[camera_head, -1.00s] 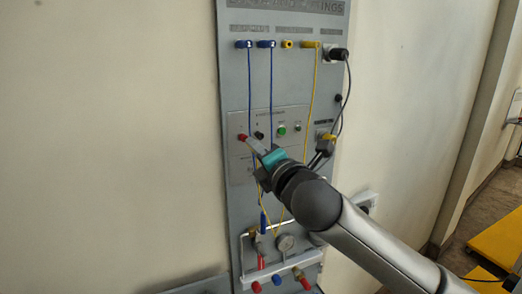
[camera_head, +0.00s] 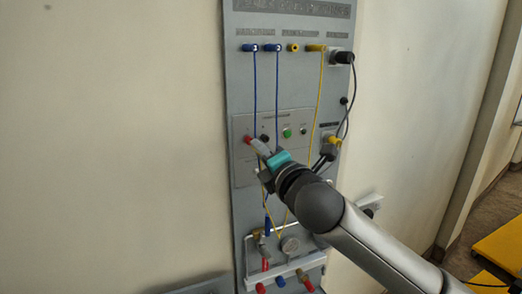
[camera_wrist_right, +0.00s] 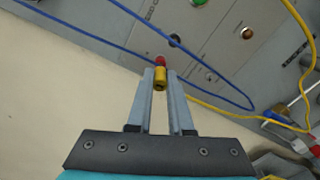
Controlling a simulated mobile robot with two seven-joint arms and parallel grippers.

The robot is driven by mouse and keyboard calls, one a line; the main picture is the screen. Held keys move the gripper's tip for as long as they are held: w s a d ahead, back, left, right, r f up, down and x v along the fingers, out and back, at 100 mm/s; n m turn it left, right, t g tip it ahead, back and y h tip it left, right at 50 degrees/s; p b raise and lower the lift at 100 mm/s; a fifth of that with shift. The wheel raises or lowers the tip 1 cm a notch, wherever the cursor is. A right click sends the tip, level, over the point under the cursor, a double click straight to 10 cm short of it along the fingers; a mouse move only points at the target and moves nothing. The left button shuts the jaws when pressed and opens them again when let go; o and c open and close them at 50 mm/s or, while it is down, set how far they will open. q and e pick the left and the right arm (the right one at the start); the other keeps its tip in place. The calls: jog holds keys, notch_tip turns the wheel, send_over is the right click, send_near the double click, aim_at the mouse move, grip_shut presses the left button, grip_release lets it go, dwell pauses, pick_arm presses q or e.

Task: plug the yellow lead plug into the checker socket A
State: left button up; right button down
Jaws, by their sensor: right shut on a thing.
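My right gripper (camera_head: 262,151) is at the checker panel (camera_head: 243,174) on the grey board. In the right wrist view its fingers (camera_wrist_right: 160,82) are shut on the yellow lead plug (camera_wrist_right: 160,79). The plug points at a red socket (camera_wrist_right: 160,61), which also shows in the head view (camera_head: 248,139). The plug's front overlaps the socket in the wrist view; I cannot tell whether it is in. A black socket (camera_wrist_right: 174,40) sits beside the red one. The socket lettering is too small to read. The yellow lead (camera_wrist_right: 215,108) trails right from the plug. My left gripper is out of view.
Blue leads (camera_head: 255,95) hang down the board close to the red socket. A green button (camera_head: 287,133) is right of the sockets. A gauge (camera_head: 290,245) and white pipework are below. A black cable (camera_head: 348,110) hangs at the right. The wall on the left is clear.

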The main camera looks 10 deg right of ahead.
jog(key=shift+m+p, duration=0.4)
jog(key=shift+p, duration=0.1)
dwell(0.9)
jog(key=shift+w+a, duration=0.25)
jog(key=shift+w, duration=1.05)
jog(key=c, duration=0.7)
grip_release()
jog(key=shift+c, duration=0.2)
jog(key=shift+s, duration=0.15)
jog(key=shift+s+d+f, duration=0.1)
jog(key=shift+s, duration=0.2)
jog(key=s+d, duration=0.2)
jog(key=s, duration=1.2)
jog(key=shift+d, duration=0.35)
